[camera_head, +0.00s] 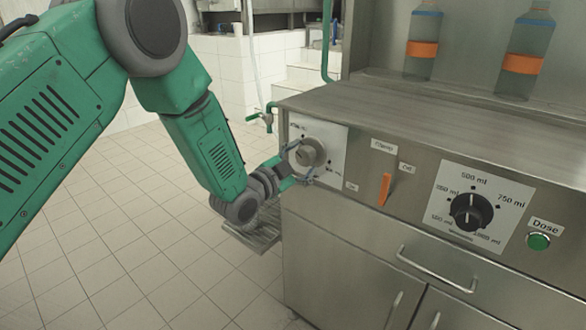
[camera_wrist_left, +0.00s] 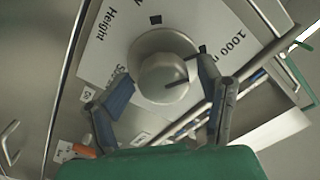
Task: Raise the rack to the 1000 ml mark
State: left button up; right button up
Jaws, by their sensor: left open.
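The height knob (camera_head: 308,154), round and grey, sits on a white plate (camera_head: 333,140) at the left end of the steel machine front. The plate (camera_wrist_left: 105,45) there reads "Height" and "1000", with black marks around the knob. My left gripper (camera_head: 299,166) is open, its fingers on either side of the knob; contact cannot be told. Its blue-padded fingers show in the wrist view (camera_wrist_left: 163,100). A slatted metal rack (camera_head: 262,236) shows low beside the cabinet, partly behind my arm.
The panel also has an orange clamp switch (camera_head: 385,188), a black volume dial (camera_head: 471,211) and a green Dose button (camera_head: 538,242). A drawer handle (camera_head: 436,270) projects below. Two orange-banded bottles (camera_head: 422,48) (camera_head: 523,64) stand behind. Tiled floor (camera_head: 130,240) is clear.

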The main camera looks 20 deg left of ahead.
pick_arm(q)
jog(key=v, duration=1)
jog(key=shift+s+d, duration=0.15)
jog(key=shift+s, duration=0.3)
pick_arm(e)
jog(key=shift+w, duration=0.1)
